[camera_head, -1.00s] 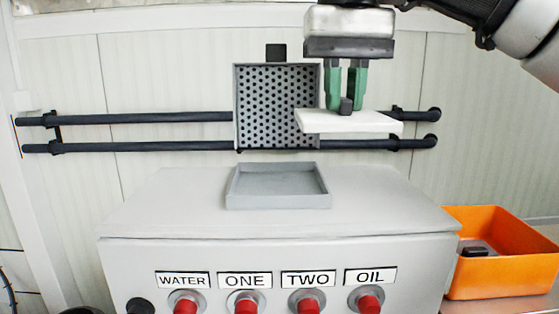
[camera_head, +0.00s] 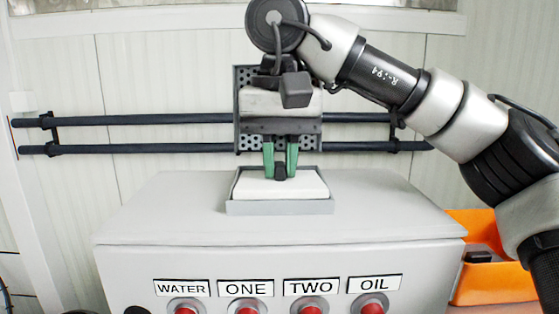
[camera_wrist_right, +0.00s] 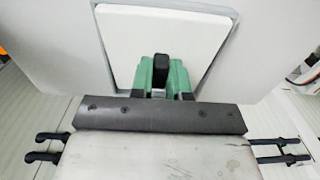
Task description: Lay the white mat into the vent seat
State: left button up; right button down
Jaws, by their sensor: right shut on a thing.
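The white mat (camera_head: 252,188) is a flat square pad with a small black knob (camera_head: 280,173) on top. The vent seat (camera_head: 279,208) is a shallow grey tray on top of the control cabinet. The mat lies within the seat's rim in the head view; whether it rests fully on the floor of the seat I cannot tell. My right gripper (camera_head: 280,168), with green fingers, points down and is shut on the knob. In the right wrist view the mat (camera_wrist_right: 160,28) extends beyond the fingers (camera_wrist_right: 161,74) inside the grey rim. My left gripper is not in view.
The grey cabinet (camera_head: 140,215) has red buttons labelled WATER, ONE, TWO and OIL on its front. An orange bin (camera_head: 505,281) with a dark item stands at the right. The cabinet top around the seat is clear.

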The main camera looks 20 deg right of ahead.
aim_at(280, 164)
jog(key=c, duration=1.1)
grip_release()
jog(key=shift+a+f, duration=0.15)
jog(key=shift+f, duration=0.3)
jog(key=shift+r, duration=0.1)
notch_tip(280, 164, up, 12)
jog(key=shift+r, duration=0.15)
jog(key=shift+w+d, duration=0.15)
jog(key=shift+d, duration=0.05)
